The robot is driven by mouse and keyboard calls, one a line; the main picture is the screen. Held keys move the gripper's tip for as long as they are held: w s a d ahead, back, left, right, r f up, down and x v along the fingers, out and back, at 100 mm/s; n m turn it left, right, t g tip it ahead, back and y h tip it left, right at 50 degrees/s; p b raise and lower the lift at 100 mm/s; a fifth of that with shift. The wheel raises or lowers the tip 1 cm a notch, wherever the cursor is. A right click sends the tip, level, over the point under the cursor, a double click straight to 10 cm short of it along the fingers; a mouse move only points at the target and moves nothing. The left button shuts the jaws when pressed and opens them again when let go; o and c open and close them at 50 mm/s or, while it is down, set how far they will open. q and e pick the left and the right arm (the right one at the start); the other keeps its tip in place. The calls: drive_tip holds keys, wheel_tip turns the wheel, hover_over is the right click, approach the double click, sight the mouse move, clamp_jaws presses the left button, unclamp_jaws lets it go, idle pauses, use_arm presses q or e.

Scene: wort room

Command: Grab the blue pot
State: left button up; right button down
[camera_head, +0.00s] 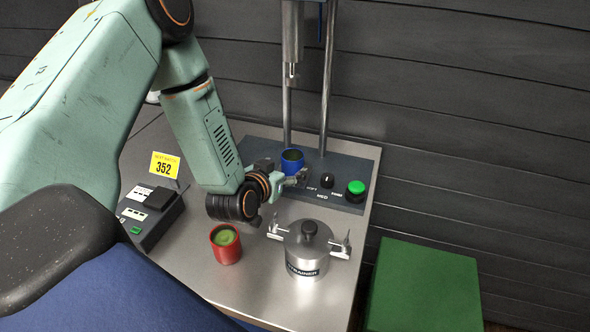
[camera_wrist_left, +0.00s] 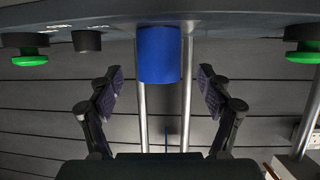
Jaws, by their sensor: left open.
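The blue pot (camera_head: 292,161) stands upright on the grey machine panel at the back of the metal table. It also shows in the left wrist view as a blue cylinder (camera_wrist_left: 158,54), upside down in that picture. My left gripper (camera_head: 290,175) is right at the pot in the head view. In the left wrist view its two fingers (camera_wrist_left: 158,92) are spread, one on each side of the pot, with a gap on both sides. It is open and holds nothing. My right gripper is not in view.
A red pot with green contents (camera_head: 226,244) and a steel strainer pot (camera_head: 308,250) stand on the metal table (camera_head: 270,290). A panel with a green button (camera_head: 356,188) lies behind. A box with a yellow 352 sign (camera_head: 164,165) is at left, a green box (camera_head: 425,285) at right.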

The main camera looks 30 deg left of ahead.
sight(289, 167)
use_arm(q)
drive_tip(key=x, duration=0.5)
drive_tip(key=shift+d, duration=0.2)
drive_tip(key=shift+w+a+f, duration=0.25)
drive_tip(key=shift+w+a, duration=0.05)
drive_tip(key=shift+w, duration=0.2)
drive_tip(key=shift+w+d+f, duration=0.1)
drive_tip(key=shift+w+d, duration=0.05)
drive_tip(key=shift+w, duration=0.05)
drive_tip(key=shift+c, duration=1.2)
drive_tip(key=shift+s, duration=0.2)
drive_tip(key=c, duration=0.6)
drive_tip(key=shift+w, duration=0.15)
drive_tip(key=c, duration=0.7)
drive_tip(key=shift+o, duration=0.2)
wheel_tip(289, 167, up, 10)
drive_tip(key=shift+f+p, duration=0.15)
drive_tip(key=shift+p, duration=0.25)
